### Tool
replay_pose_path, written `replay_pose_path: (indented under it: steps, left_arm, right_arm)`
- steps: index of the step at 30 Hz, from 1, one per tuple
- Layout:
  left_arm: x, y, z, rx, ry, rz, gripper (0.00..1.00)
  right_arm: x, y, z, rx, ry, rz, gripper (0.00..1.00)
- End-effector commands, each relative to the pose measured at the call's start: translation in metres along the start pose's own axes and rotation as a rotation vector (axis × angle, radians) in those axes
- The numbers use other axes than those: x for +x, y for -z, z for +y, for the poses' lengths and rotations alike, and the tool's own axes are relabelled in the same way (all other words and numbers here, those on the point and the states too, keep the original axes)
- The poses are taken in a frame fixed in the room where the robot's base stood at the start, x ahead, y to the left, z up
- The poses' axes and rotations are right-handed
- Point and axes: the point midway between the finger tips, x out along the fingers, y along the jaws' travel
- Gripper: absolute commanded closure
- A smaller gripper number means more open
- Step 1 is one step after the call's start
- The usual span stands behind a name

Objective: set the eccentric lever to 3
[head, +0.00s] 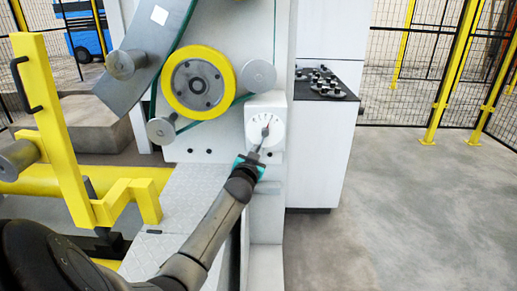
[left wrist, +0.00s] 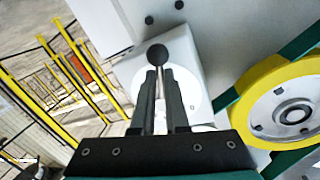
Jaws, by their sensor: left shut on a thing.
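The eccentric lever is a thin rod with a dark ball knob (left wrist: 157,54), seen in the left wrist view between and just beyond my fingertips. Its round white dial (head: 265,128) with small marks sits on a white box on the machine front in the head view. A small red mark shows near the dial's middle, and the numbers are too small to read. My left gripper (head: 256,152) reaches up to the lower part of the dial. In the left wrist view the left gripper (left wrist: 159,76) is shut on the lever's rod. My right gripper is not in view.
A yellow-rimmed wheel (head: 174,85) and grey rollers (head: 259,76) are just left of the dial. A yellow frame (head: 52,125) stands at the left.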

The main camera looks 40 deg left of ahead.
Motion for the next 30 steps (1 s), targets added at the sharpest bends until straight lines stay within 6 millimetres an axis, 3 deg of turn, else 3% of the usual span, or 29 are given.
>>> replay_pose_path:
  steps: [11, 12, 20, 30]
  left_arm:
    - [-0.0001, -0.0007, -0.0005, 0.012, 0.000, -0.002, 1.00]
    - [-0.0001, -0.0007, -0.0005, 0.011, 0.000, -0.002, 0.87]
    - [-0.0001, -0.0004, -0.0005, 0.010, 0.000, -0.002, 0.58]
    - [-0.0025, 0.0001, -0.0003, 0.009, -0.001, -0.002, 0.58]
  right_arm:
    - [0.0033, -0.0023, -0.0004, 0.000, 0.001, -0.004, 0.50]
    - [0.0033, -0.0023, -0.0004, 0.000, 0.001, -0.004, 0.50]
    - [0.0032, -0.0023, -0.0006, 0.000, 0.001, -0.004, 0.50]
    - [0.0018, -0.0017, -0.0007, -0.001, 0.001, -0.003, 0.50]
